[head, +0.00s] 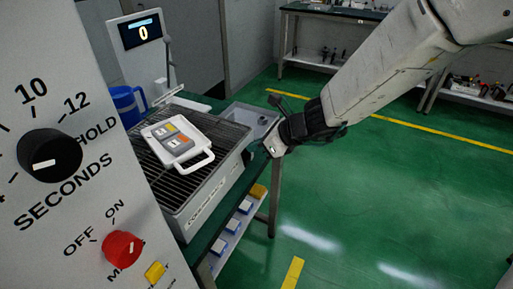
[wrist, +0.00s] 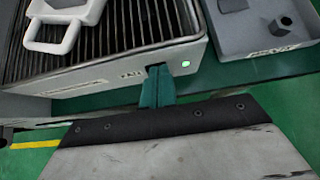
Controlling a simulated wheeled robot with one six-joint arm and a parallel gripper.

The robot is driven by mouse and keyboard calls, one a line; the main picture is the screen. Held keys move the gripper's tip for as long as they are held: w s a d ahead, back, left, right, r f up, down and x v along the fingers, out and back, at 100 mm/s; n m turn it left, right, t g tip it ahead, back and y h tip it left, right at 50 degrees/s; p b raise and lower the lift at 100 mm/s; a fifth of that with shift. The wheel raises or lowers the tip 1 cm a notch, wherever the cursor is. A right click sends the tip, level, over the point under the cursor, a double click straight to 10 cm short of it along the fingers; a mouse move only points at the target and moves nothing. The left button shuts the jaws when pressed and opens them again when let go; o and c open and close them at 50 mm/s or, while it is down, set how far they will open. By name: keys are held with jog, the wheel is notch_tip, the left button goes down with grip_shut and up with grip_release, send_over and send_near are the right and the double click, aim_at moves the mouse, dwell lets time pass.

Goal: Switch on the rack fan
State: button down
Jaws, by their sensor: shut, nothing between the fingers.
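The cooling rack (head: 186,214) is a pale box with dark slats on top, standing on a green bench. Its side wall also shows in the wrist view (wrist: 110,78), with a small label and a lit green lamp (wrist: 186,64). My gripper (head: 271,148) is at the rack's far right end. In the wrist view my gripper (wrist: 157,78) is shut and empty, its teal fingers pointing at the wall just left of the lamp. A dark spot shows at the fingertips. The fingers hide most of the fan switch area, and I cannot tell whether they touch it.
A white handled tray (head: 178,140) with a grey and orange block lies on the slats. A grey bin (head: 250,118) stands behind the rack, a blue jug (head: 125,105) to its left. A control panel (head: 60,225) with a black dial and red knob fills the near left.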

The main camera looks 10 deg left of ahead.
jog(key=shift+r, duration=0.3)
jog(key=v, duration=1.3)
jog(key=shift+a+r, duration=0.25)
jog(key=shift+r, duration=0.2)
